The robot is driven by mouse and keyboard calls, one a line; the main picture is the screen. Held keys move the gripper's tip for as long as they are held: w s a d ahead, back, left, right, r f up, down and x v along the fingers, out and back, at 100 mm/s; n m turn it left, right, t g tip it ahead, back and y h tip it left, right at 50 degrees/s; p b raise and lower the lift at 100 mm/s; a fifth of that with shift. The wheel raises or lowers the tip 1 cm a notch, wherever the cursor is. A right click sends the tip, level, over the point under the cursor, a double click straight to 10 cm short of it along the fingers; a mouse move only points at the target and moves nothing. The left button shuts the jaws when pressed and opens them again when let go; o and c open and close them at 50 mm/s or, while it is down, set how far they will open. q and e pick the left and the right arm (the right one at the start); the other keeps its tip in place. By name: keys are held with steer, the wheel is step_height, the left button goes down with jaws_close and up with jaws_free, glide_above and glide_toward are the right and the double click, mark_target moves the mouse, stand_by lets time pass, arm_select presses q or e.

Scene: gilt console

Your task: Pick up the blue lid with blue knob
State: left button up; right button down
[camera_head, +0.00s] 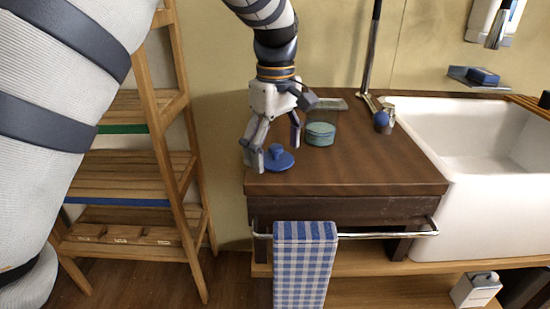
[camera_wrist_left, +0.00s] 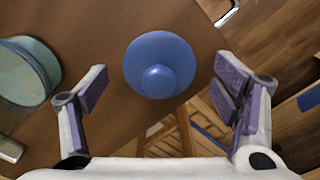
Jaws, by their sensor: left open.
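The blue lid with blue knob (camera_head: 283,162) lies knob up on the brown wooden counter near its left front edge. My left gripper (camera_head: 275,153) is open above and around it, pointing down. In the left wrist view the lid (camera_wrist_left: 160,65) sits between the two spread fingers (camera_wrist_left: 162,90), a little ahead of them, with clear gaps on both sides. No contact shows. My right gripper is not in view.
A teal round container (camera_head: 320,134) stands just right and behind the lid. A blue ball-like object (camera_head: 381,119) is by the white sink (camera_head: 480,130). A checked towel (camera_head: 305,260) hangs on the front rail. A wooden ladder shelf (camera_head: 130,180) stands left.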

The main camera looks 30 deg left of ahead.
arm_select(q)
steer(key=c, duration=1.1)
steer(key=shift+c, duration=0.8)
steer(key=shift+d+f, duration=0.1)
steer(key=shift+f, duration=0.05)
steer(key=shift+s, duration=0.1)
